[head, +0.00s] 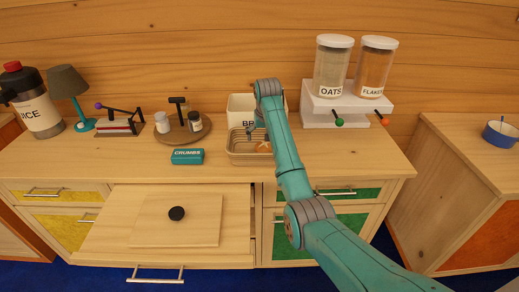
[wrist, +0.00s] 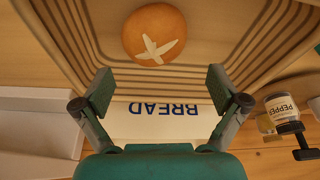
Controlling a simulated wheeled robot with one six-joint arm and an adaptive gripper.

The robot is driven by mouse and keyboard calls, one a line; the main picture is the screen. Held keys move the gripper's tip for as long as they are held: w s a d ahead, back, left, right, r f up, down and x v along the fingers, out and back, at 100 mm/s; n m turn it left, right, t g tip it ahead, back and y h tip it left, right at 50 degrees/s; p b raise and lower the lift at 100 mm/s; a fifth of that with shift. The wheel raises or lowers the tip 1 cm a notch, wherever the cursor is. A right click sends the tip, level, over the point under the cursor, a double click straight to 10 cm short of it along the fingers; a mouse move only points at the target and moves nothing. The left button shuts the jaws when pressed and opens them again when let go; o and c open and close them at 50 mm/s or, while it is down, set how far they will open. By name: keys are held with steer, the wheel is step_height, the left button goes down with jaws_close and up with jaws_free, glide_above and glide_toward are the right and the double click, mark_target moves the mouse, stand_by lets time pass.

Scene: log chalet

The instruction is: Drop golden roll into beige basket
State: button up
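The golden roll (wrist: 154,33), round with a pale cross on top, lies inside the beige basket (wrist: 65,45) in the wrist view. In the head view the ribbed basket (head: 240,159) stands on the counter, and part of the roll (head: 264,147) shows in it beside my arm. My gripper (wrist: 160,85) is open, its two fingers wide apart with nothing between them. It is over the basket, apart from the roll. In the head view my arm hides part of the basket and most of my gripper.
A cream BREAD bin (head: 240,106) stands right behind the basket. A round tray (head: 180,136) with shakers is to the left, a teal CRUMBS box (head: 187,157) in front of it. A white shelf (head: 320,118) with jars is right. An open drawer (head: 120,245) juts out below.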

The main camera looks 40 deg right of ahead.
steer(key=shift+r, duration=0.1)
steer(key=v, duration=0.7)
steer(key=shift+r, duration=0.15)
steer(key=shift+s, duration=0.15)
stand_by(0.4)
